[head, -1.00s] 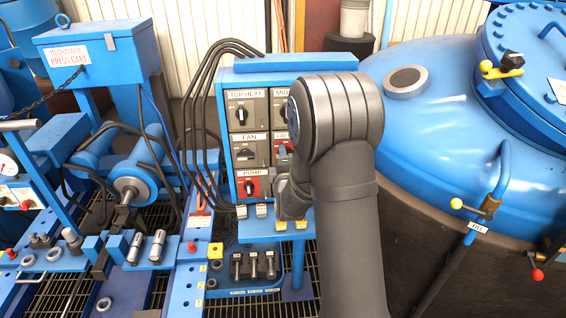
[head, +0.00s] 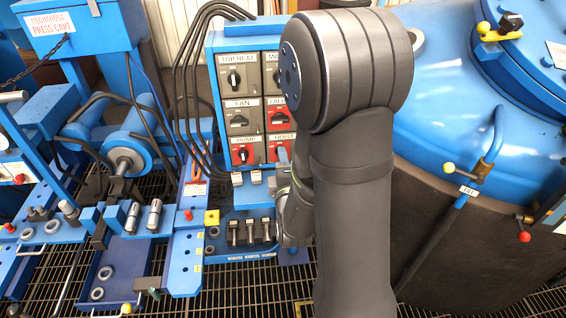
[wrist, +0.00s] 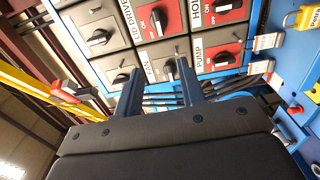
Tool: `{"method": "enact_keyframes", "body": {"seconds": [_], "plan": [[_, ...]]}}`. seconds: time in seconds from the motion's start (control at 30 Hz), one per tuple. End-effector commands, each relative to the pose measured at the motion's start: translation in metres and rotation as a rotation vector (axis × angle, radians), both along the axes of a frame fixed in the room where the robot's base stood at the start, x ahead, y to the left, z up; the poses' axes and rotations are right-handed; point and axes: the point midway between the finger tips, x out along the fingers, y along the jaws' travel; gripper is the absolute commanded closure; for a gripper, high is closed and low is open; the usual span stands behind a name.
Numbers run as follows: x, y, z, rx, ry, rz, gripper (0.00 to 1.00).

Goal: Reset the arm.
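My gripper shows in the wrist view (wrist: 158,68) as two blue fingers standing apart with nothing between them. They point at the switch panel (wrist: 148,28), over the FAN and PUMP end of it. In the head view my dark arm reaches up, bends over and comes down in front of the panel's right side. There only a little of the gripper (head: 282,156) shows, by the HOIST switch (head: 279,148); the rest is hidden behind my arm. I cannot tell whether a finger touches the panel.
Black cables loop down the panel's left side. Below it stands a small rack of metal pegs (head: 248,232) with padlocks (head: 212,217) nearby. The press cart (head: 75,20) and a tool bench (head: 120,272) stand left.

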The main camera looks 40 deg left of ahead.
Motion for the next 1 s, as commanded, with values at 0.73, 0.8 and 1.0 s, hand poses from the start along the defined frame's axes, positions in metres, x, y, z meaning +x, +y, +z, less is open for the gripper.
{"method": "enact_keyframes", "body": {"seconds": [0.73, 0.8, 1.0], "plan": [[0.002, 0.002, 0.000, 0.001, 0.000, -0.001, 0.64], [0.007, 0.007, 0.000, 0.002, -0.001, -0.001, 0.64], [0.033, 0.032, 0.000, 0.003, -0.001, -0.001, 0.64]]}}
